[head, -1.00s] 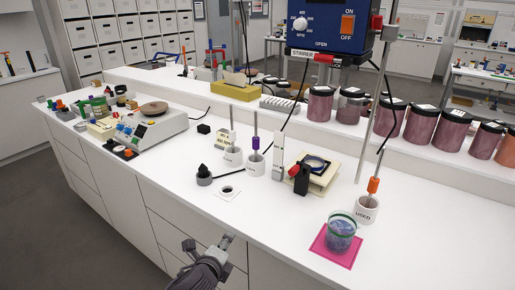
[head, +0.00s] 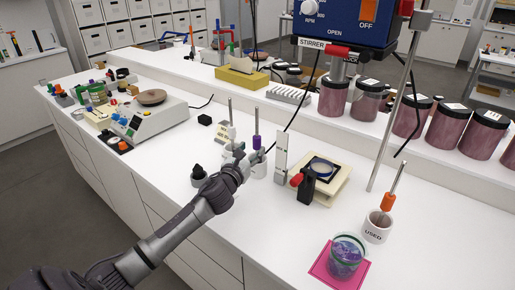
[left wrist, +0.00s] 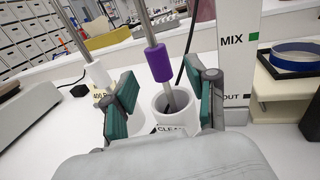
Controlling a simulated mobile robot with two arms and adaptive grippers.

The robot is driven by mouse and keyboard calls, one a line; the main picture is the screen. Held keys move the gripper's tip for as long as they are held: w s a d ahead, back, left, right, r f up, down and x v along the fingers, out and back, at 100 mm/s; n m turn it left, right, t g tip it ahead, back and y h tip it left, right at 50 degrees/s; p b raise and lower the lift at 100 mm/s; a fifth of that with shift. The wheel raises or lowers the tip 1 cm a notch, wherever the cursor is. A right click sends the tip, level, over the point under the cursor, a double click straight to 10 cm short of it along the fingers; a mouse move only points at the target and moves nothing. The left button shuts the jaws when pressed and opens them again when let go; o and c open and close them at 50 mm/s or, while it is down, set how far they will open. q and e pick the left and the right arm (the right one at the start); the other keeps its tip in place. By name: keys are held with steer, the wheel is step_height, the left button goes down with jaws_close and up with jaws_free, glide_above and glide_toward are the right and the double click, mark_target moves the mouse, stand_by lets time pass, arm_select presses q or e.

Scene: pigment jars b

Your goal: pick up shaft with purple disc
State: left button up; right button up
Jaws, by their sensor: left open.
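The shaft with the purple disc (head: 256,142) stands in a white cup (head: 260,170), leaning slightly. In the left wrist view the purple piece (left wrist: 158,63) sits on the metal rod, whose lower end is inside the cup marked CLEAN (left wrist: 172,125). My left gripper (head: 241,156) is open and empty, beside the cup in the head view. In the left wrist view the teal pads of my left gripper (left wrist: 168,97) stand either side of the shaft, below the purple piece; I cannot tell the exact depth. My right gripper is not in view.
A shaft with a white collar (left wrist: 98,73) stands just left of the left finger. A white MIX/OUT post (head: 280,158) is close on the right. A shaft with an orange piece (head: 387,202) stands in the USED cup (head: 377,228). A jar (head: 346,258) sits on a pink mat.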

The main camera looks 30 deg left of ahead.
mark_target(255, 143)
arm_select(q)
steer(key=shift+w+a+r+p, duration=0.15)
steer(key=shift+w+p, duration=0.05)
steer(key=shift+w, duration=0.3)
steer(key=shift+w+a+r+p, duration=0.1)
steer(key=shift+w+r+p, duration=0.1)
steer(key=shift+w, duration=0.3)
steer(key=w, duration=0.3)
steer(key=shift+w+a+f, duration=0.1)
steer(key=shift+a+f, duration=0.2)
steer(key=shift+w, duration=0.15)
steer(key=c, duration=0.7)
jaws_close()
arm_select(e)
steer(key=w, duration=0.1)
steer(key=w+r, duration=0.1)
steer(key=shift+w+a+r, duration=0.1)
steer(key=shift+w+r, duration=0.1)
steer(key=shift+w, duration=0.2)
